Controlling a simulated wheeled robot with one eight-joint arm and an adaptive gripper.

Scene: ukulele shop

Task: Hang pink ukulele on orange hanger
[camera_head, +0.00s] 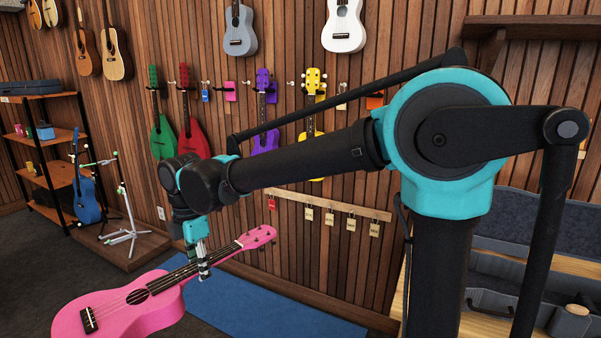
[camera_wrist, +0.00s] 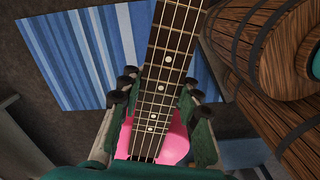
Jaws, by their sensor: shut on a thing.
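The pink ukulele (camera_head: 130,306) is held in the air in the head view, tilted, with its body at lower left and its headstock (camera_head: 257,237) at upper right. My gripper (camera_head: 203,272) is shut on its neck. In the wrist view, the dark fretted neck (camera_wrist: 165,75) runs between the fingers of my gripper (camera_wrist: 152,92), with part of the pink body below. The orange hanger (camera_head: 374,101) is on the wood-slat wall, right of the yellow ukulele. It is partly hidden behind my arm, and no instrument shows on it.
Green, red, purple and yellow ukuleles (camera_head: 312,100) hang in a row on the wall. A blue ukulele (camera_head: 86,197) and white stands (camera_head: 128,225) are at left by a shelf. A blue striped mat (camera_head: 265,300) lies on the floor. Open cases (camera_head: 520,225) are at right.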

